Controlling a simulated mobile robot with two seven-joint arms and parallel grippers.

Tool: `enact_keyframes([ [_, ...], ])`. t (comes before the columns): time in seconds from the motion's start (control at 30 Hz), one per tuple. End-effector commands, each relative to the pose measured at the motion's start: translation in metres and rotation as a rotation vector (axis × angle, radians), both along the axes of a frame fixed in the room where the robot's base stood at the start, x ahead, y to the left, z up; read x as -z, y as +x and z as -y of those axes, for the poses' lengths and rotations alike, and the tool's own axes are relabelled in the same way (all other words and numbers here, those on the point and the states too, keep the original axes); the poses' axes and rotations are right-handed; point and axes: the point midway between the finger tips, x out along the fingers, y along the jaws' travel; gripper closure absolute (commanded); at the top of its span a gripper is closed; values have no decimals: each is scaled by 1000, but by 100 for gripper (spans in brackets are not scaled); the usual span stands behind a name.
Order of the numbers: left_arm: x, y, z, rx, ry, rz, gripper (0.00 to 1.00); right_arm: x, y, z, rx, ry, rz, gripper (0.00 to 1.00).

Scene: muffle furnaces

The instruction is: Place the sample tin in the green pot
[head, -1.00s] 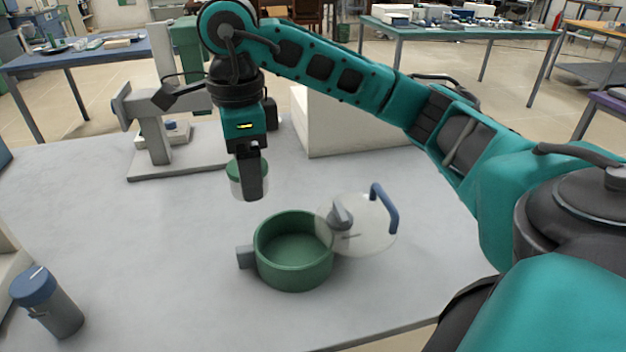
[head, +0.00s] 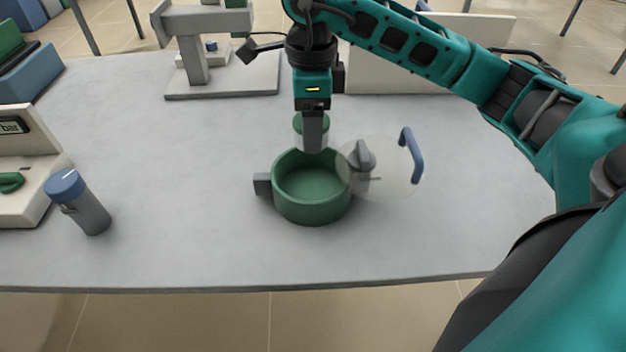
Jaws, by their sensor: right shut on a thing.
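My right gripper (head: 313,140) points down and is shut on the sample tin (head: 299,124), a small white tin with a green lid. The gripper finger hides much of the tin. It is at the far rim of the green pot (head: 283,199); I cannot tell how high above the rim it is. The pot is round, open and looks empty, with a grey handle on its left. A clear lid (head: 392,184) with a grey knob and a blue handle is beside the pot's right side, overlapping its rim in the picture. My left gripper is out of view.
A grey canister with a blue cap (head: 92,215) stands at the left, near a white device (head: 30,150) with a display. A grey stand (head: 196,60) is at the back left and a white box (head: 400,75) at the back.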

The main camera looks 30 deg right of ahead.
Motion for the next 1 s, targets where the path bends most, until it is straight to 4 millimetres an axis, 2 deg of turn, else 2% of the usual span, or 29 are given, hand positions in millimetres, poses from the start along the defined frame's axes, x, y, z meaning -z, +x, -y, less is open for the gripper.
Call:
enact_keyframes([
  [0.03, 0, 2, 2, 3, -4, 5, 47, 16, -1, 1, 0, -1, -6, 70],
  [0.1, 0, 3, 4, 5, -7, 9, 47, 35, -1, 0, 1, -1, -6, 70],
  [0.3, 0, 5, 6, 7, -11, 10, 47, 75, -1, 0, 0, -1, -3, 70],
  [0.57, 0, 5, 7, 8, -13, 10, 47, 94, 0, 0, 1, -1, -1, 70],
  [0.8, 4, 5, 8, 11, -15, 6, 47, 127, 0, 0, 0, 1, -1, 70],
  [1.0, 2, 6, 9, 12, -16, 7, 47, 128, 0, 0, 0, 0, 2, 70],
])
